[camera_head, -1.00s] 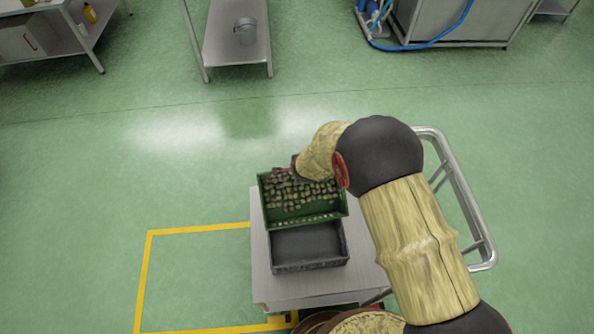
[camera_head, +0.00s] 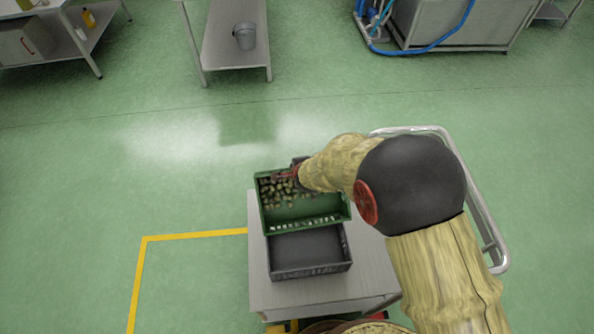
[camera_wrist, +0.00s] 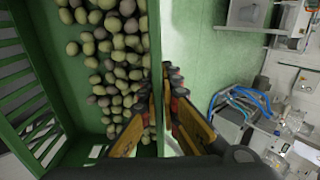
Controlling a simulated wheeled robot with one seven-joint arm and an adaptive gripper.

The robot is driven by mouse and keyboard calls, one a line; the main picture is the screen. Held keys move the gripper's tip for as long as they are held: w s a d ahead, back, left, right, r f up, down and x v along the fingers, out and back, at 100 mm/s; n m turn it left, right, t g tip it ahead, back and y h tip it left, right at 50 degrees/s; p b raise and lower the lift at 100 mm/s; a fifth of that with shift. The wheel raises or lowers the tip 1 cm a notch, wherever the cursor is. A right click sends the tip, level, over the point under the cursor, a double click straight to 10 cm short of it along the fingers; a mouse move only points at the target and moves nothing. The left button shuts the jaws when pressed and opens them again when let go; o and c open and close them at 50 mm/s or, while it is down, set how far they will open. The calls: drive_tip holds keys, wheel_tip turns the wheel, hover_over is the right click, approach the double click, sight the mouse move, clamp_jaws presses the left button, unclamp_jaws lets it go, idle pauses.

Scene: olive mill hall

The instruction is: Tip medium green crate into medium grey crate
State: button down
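The medium green crate (camera_head: 300,225) holds olives, bunched toward its far left part with bare floor toward the near side. It sits directly behind the medium grey crate (camera_head: 310,270), and its near wall overlaps the grey crate's far rim in the head view. The grey crate's dark inside looks empty. My gripper (camera_head: 290,170) is at the green crate's far rim. In the wrist view my gripper (camera_wrist: 160,95) has one finger inside and one outside the green wall (camera_wrist: 155,45), closed on it. My arm hides the crate's far right corner.
Both crates are on a grey trolley top (camera_head: 262,290) with a metal rail (camera_head: 485,215) at right. Yellow floor lines (camera_head: 190,236) lie to the left. A shelf table with a bucket (camera_head: 244,36) stands at the back, with open green floor between.

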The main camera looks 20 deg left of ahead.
drive_tip(key=shift+s+d+r+t+y+b, duration=0.25)
drive_tip(key=shift+r+t+b, duration=0.3)
drive_tip(key=shift+b, duration=1.55)
drive_tip(key=shift+s+d+r+t+y+b, duration=0.1)
drive_tip(key=shift+s+r+t+y+b, duration=0.2)
drive_tip(key=shift+b, duration=0.75)
drive_tip(key=s+d+r+t+y+b, duration=0.1)
drive_tip(key=s+d+t+y+b, duration=0.5)
drive_tip(key=s+b, duration=0.8)
drive_tip(key=shift+s+d+t+b, duration=0.15)
drive_tip(key=shift+d+t+b, duration=1.45)
drive_tip(key=shift+b, duration=0.6)
drive_tip(key=shift+d, duration=0.2)
